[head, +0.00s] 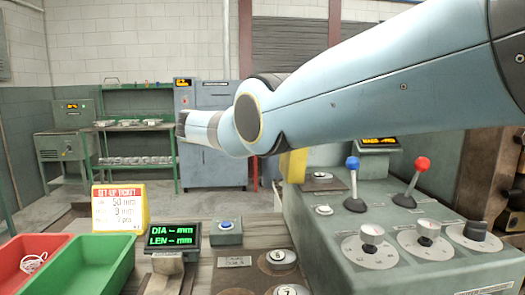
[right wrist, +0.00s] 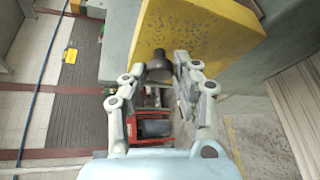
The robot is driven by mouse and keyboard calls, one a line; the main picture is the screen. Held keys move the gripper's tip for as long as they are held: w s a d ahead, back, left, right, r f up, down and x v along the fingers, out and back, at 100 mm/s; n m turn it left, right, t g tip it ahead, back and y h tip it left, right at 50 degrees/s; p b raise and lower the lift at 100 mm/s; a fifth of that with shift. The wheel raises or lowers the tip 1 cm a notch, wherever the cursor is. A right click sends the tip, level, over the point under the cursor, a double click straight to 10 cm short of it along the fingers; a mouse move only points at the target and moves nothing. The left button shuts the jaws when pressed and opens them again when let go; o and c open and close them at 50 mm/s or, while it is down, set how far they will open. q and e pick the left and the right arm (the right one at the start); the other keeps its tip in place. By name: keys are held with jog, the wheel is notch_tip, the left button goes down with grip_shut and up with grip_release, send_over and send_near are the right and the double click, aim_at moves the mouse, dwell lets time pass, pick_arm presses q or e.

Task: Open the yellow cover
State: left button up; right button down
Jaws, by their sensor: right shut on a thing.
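The yellow cover (right wrist: 195,35) fills the upper middle of the right wrist view as a slanted yellow panel. A dark round knob (right wrist: 158,69) stands out from its lower edge. My right gripper (right wrist: 160,73) has its two fingers on either side of the knob and is shut on it. In the head view only a small part of the yellow cover (head: 293,166) shows below my right arm, which hides the rest. The right gripper's fingers are not visible there. My left gripper is in neither view.
A grey-green control box with a blue-knobbed lever (head: 353,185) and a red-knobbed lever (head: 418,180) stands at the right. Red and green bins (head: 108,266), a set-up ticket (head: 120,208) and a display (head: 173,235) are at the left front.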

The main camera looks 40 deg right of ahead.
jog(key=shift+w+a, duration=0.1)
jog(key=shift+w, duration=0.05)
dwell(0.3)
jog(key=c, duration=1)
grip_release()
jog(key=shift+c, duration=0.2)
jog(key=shift+f, duration=0.1)
notch_tip(320, 180, up, 10)
